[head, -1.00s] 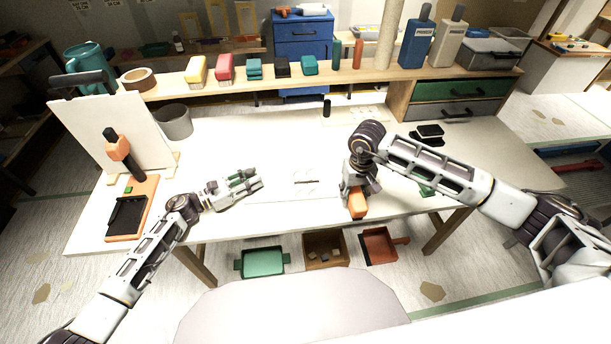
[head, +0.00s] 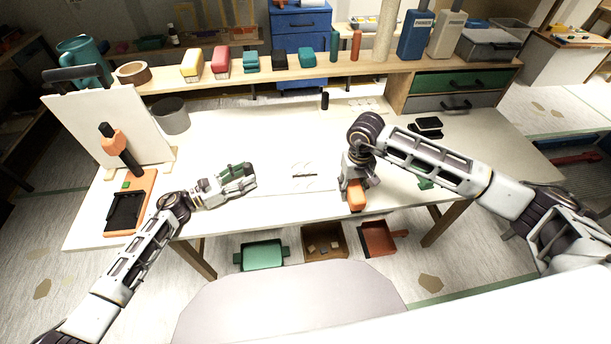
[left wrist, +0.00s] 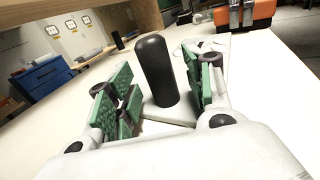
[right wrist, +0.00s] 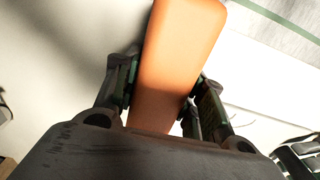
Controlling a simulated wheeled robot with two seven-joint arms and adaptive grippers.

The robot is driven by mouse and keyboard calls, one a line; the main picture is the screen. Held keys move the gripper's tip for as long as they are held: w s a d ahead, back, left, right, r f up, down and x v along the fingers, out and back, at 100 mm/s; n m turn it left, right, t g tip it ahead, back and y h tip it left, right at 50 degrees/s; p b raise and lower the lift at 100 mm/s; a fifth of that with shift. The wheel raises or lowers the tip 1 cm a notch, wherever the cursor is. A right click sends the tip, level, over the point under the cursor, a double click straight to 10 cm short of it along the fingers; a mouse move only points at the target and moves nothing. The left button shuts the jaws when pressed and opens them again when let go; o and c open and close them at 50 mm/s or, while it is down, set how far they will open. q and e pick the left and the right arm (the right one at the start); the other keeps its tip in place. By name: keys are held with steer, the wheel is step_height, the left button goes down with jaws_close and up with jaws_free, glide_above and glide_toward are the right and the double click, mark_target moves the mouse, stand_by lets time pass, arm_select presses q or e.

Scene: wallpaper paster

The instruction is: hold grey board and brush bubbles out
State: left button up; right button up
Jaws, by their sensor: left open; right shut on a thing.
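A black upright handle (left wrist: 157,72) rises from a pale grey board (left wrist: 168,113) on the table in the left wrist view. My left gripper (left wrist: 163,95) is open, with its green finger pads on both sides of the handle and gaps between. In the head view my left gripper (head: 240,178) is low over the table and largely hides the handle. My right gripper (head: 356,183) is shut on an orange brush block (head: 357,197) near the table's front edge. The orange block (right wrist: 172,62) also shows between the fingers in the right wrist view; its underside is hidden.
A white panel (head: 95,125) leans at the left, with an orange-and-black tool (head: 120,150) before it. An orange-and-black tray (head: 128,208) lies below. A small black cylinder (head: 324,101) stands farther back. A shelf (head: 290,76) with several blocks and bottles borders the back.

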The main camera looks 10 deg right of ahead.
arm_select(q)
steer(key=v, duration=1)
steer(key=shift+f, duration=0.15)
steer(key=shift+s, duration=0.2)
arm_select(e)
steer(key=shift+s, duration=0.1)
